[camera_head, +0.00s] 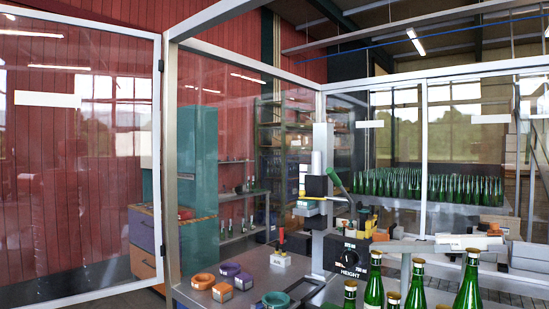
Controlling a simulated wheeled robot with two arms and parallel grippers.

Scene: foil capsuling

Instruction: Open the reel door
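A large metal-framed clear panel (82,150) that looks like a door fills the left of the head view. It has a blank white label or plate (47,99), and its right edge stands beside the corner post (170,170) of the machine enclosure. It appears angled outward from the post. Two more framed clear panels, a left one (396,165) and a right one (470,150), stand at the back right with white plates on them. No readable marking shows which is the reel door. Neither of my grippers shows.
Inside the enclosure, a machine with a HEIGHT dial (349,257) stands on a metal table (255,270). Green bottles (468,285) stand at front right, with many more behind the back panels. A teal cabinet (197,170) stands behind the enclosure.

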